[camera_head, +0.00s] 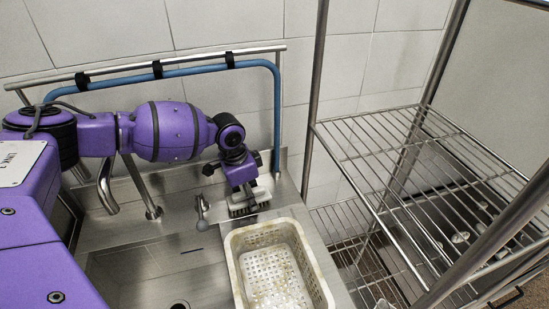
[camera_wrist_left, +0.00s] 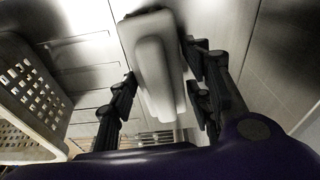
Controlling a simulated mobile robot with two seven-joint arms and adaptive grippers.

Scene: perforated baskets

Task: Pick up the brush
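The brush (camera_head: 249,206) has a whitish body and dark bristles. It rests at the back of the steel sink counter, just behind the white basket. My left gripper (camera_head: 241,180) is directly over it and partly hides it. In the left wrist view the brush's pale body (camera_wrist_left: 154,62) lies between the dark fingers of my left gripper (camera_wrist_left: 160,80). The fingers are spread, one on each side of it. Whether any finger touches the brush is hard to tell. My right gripper is not in view.
A white perforated basket (camera_head: 235,262) stands in front of the brush; its side also shows in the left wrist view (camera_wrist_left: 50,75). A small faucet (camera_head: 201,212) is left of the brush. A blue hose (camera_head: 277,105) runs behind my arm. A wire rack (camera_head: 375,150) stands at right.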

